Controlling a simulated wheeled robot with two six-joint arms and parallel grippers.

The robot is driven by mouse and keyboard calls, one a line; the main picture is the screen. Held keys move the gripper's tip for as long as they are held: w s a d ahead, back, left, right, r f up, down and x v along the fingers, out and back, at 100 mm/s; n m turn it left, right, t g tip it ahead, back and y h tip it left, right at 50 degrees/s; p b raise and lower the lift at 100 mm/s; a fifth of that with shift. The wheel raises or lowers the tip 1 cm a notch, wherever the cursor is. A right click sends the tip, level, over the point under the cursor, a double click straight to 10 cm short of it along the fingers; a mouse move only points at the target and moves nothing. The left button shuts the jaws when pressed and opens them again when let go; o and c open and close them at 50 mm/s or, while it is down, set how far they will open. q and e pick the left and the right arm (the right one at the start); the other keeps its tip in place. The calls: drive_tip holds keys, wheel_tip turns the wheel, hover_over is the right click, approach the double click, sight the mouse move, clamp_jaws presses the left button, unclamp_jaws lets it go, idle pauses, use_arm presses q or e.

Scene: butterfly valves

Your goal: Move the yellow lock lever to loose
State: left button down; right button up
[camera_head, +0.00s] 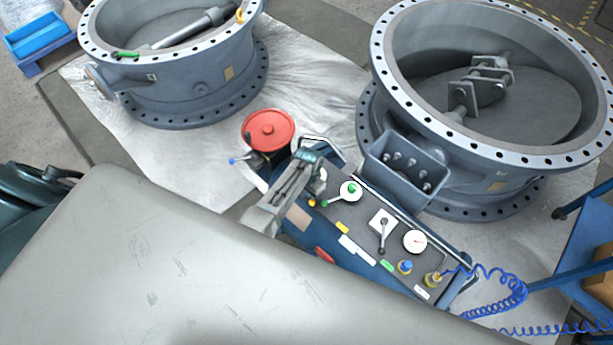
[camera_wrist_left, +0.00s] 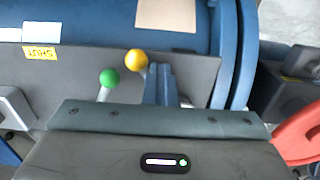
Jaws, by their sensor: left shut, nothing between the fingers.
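The yellow ball knob of the lock lever (camera_wrist_left: 137,60) stands on the dark control panel. It also shows small at the panel's left end in the head view (camera_head: 312,203). My left gripper (camera_wrist_left: 160,70) is shut and empty, its fingers just right of the yellow knob in the wrist view. I cannot tell whether they touch it. The lever's stem is mostly hidden behind my gripper. A lever with a green ball (camera_wrist_left: 108,77) stands left of the yellow one in the wrist view. In the head view my left arm hides the panel's left end. My right gripper is not in view.
A red handwheel (camera_head: 269,130) stands beside the panel. A white square plate with a lever (camera_head: 382,223), a gauge (camera_head: 415,240) and a blue coiled hose (camera_head: 500,290) lie right along it. Large flanged valve bodies (camera_head: 200,90) (camera_head: 490,190) stand behind. A yellow SHUT label (camera_wrist_left: 40,53) is on the panel.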

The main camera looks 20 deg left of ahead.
use_arm(q)
wheel_tip(320, 180, up, 2)
drive_tip(key=shift+w+d+r+p, duration=0.1)
drive_tip(key=shift+p, duration=0.5)
drive_tip(key=r+p, duration=0.2)
drive_tip(key=p, duration=0.1)
drive_tip(key=shift+a+r, duration=0.25)
drive_tip(key=shift+a, duration=0.1)
drive_tip(key=shift+s+f, duration=0.25)
drive_tip(key=shift+f, duration=0.15)
drive_tip(key=s+a+f+n+b, duration=0.1)
drive_tip(key=s+a+f+b, duration=0.1)
drive_tip(key=s+f, duration=0.7)
drive_tip(key=s+a+f+n+b, duration=0.1)
drive_tip(key=s+a+f+b, duration=0.1)
drive_tip(key=s+f, duration=0.7)
drive_tip(key=s+a+f+b, duration=0.1)
drive_tip(key=s+a+f, duration=0.1)
drive_tip(key=s, duration=0.7)
drive_tip(key=s+a+f+n+t+b, duration=0.1)
drive_tip(key=s+f+b, duration=0.1)
drive_tip(key=s+f, duration=0.3)
drive_tip(key=s+a+f+y+b, duration=0.1)
drive_tip(key=s+f, duration=0.3)
drive_tip(key=s, duration=0.8)
drive_tip(key=shift+s+a+f+n, duration=0.15)
drive_tip(key=shift+s+a+n, duration=0.2)
drive_tip(key=shift+a, duration=0.5)
